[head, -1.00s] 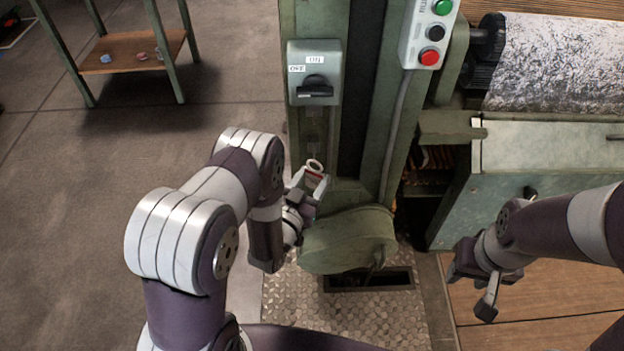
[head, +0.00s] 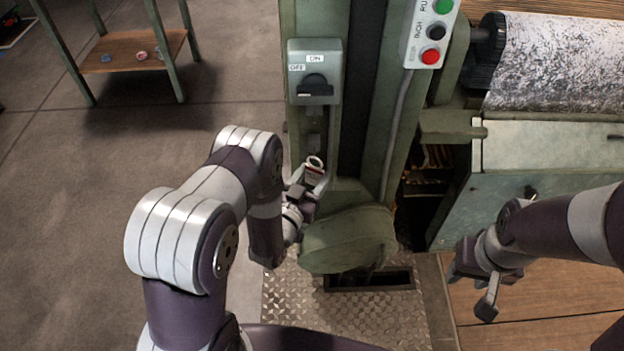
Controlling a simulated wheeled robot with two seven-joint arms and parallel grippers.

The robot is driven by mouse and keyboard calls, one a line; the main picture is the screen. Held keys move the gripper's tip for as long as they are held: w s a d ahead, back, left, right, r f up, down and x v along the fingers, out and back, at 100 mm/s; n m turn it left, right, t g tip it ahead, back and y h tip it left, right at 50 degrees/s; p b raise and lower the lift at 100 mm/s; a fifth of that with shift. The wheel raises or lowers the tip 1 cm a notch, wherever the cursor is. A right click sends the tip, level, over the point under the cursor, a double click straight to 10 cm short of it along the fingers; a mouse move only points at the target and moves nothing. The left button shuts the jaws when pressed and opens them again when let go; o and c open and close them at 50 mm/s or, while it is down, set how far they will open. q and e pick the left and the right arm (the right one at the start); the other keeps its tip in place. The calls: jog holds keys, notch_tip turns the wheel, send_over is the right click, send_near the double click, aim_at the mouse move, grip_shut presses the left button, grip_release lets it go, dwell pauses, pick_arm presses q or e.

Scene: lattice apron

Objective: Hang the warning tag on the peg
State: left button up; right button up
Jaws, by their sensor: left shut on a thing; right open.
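The warning tag (head: 313,174) is a small white and red piece with a pale ring at its top. My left gripper (head: 311,187) is shut on its lower part and holds it upright in front of the green machine column (head: 360,120). A small dark fitting (head: 314,140), possibly the peg, shows on the column just above the tag's ring. I cannot tell whether the ring touches it. My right gripper (head: 474,285) is open and empty at the lower right, far from the tag.
A grey ON/OFF switch box (head: 314,72) is above the tag. A rounded green cover (head: 348,240) bulges out below and right of my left gripper. A button panel (head: 430,35) and roller (head: 556,65) are at upper right.

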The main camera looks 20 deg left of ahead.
aim_at(308, 175)
pick_arm(q)
jog(key=shift+w+a+b, duration=0.15)
jog(key=shift+w+a, duration=0.05)
jog(key=shift+w, duration=0.5)
jog(key=shift+w+a+b, duration=0.15)
jog(key=shift+w+a, duration=0.05)
jog(key=shift+w, duration=0.45)
jog(key=shift+f, duration=0.15)
jog(key=shift+w+a+f+b, duration=0.1)
jog(key=shift+w+f+b, duration=0.1)
jog(key=shift+f+b, duration=0.2)
jog(key=shift+r, duration=0.1)
dwell(0.4)
jog(key=o, duration=1.2)
jog(key=shift+o, duration=0.2)
